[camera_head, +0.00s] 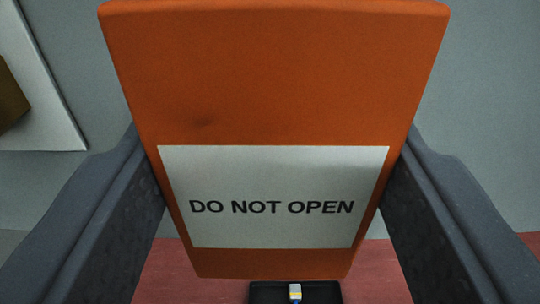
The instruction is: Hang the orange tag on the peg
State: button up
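The orange tag (265,85) fills the middle of the head camera view, close to the lens. It carries a white label (273,175) reading "DO NOT OPEN". My gripper (273,195) has one dark grey finger on each side of the tag, and both fingers meet its side edges. It is shut on the tag, which is held up in front of the wall. The peg is not visible; the tag covers much of the view.
A grey wall (490,100) stands behind. At the left edge is a white panel (45,115) with a brown block (10,98) on it. Below is a red surface (190,275) with a black tray (262,294) holding a small white, yellow and blue item (295,293).

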jog(key=shift+w, duration=0.45)
jog(key=shift+w+f+b, duration=0.5)
jog(key=shift+b, duration=0.45)
jog(key=o, duration=1.2)
jog(key=shift+c, duration=0.2)
jog(key=s+b, duration=0.3)
jog(key=s, duration=1.1)
jog(key=s+a+f+g+b, duration=0.1)
jog(key=s+a, duration=0.4)
jog(key=a, duration=0.5)
jog(key=s+a+f+g+b, duration=0.1)
jog(key=s+a+b, duration=0.3)
jog(key=a, duration=0.6)
jog(key=shift+s+f+g+h, duration=0.3)
jog(key=shift+s+f, duration=0.45)
jog(key=shift+f, duration=0.05)
